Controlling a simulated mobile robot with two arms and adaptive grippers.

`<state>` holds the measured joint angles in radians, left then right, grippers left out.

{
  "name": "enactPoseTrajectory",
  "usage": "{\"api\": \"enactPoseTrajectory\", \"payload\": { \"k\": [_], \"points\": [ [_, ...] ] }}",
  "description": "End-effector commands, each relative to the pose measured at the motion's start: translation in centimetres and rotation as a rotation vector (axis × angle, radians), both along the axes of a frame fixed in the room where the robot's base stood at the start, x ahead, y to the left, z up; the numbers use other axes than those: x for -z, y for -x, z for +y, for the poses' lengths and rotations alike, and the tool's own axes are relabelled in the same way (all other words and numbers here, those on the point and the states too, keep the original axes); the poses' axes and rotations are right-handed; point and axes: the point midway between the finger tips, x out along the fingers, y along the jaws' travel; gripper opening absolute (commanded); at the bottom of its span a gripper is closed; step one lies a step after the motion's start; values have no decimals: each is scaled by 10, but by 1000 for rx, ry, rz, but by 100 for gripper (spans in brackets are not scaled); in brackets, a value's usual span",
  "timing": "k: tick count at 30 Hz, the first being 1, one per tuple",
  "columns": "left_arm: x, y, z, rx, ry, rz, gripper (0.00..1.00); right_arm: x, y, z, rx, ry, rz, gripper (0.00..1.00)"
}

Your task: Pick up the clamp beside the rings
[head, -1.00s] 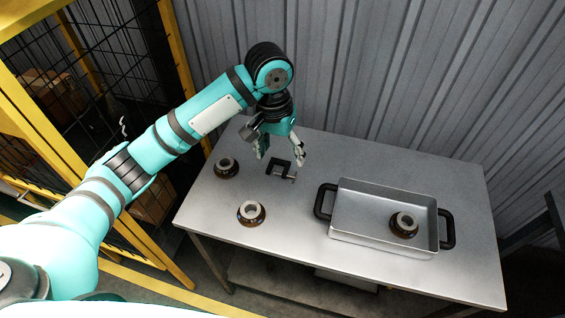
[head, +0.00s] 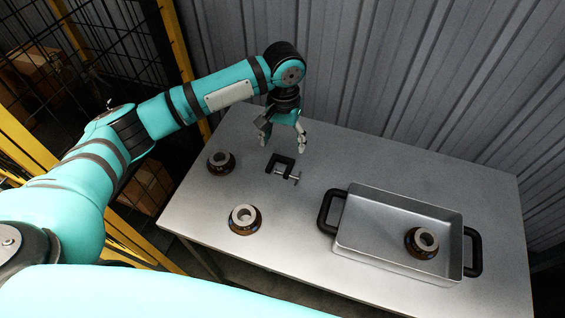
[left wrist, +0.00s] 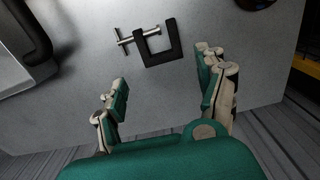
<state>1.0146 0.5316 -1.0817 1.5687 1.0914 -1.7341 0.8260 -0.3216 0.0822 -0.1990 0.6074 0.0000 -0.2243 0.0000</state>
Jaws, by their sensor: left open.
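The clamp (head: 284,158) is a black C-shaped frame with a silver screw and cross bar, lying flat on the table. Two dark brown rings with grey tops stand near it: one (head: 221,163) to its left, one (head: 245,220) nearer the front. My left gripper (head: 283,143) is open and empty, above the table just behind the clamp. In the left wrist view the clamp (left wrist: 163,58) lies beyond the spread fingers (left wrist: 165,75), apart from them, its screw pointing left. My right gripper is not in view.
A grey metal tray (head: 350,222) with black handles stands on the table's right side, a third ring (head: 423,242) inside it. A corrugated wall (head: 420,80) rises behind the table. A yellow-framed mesh fence (head: 175,60) is at left. The table around the clamp is clear.

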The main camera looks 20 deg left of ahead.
Motion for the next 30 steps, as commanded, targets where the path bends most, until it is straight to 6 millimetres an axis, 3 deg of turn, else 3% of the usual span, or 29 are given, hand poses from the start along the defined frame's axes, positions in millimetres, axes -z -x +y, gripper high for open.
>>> {"api": "enactPoseTrajectory", "payload": {
  "k": [6, 9, 19, 27, 30],
  "points": [
    [22, 0, 0, 1, 0, 0, 73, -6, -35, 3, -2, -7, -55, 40],
    [28, 0, 1, 1, -1, 1, 73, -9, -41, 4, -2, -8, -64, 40],
    [71, 2, 3, 2, -1, 0, 73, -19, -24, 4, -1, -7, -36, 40],
    [75, 2, 3, 3, 0, -1, 73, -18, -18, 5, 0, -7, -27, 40],
    [75, 2, 3, 2, 0, -1, 61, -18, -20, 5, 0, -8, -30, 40]
  ]
}}
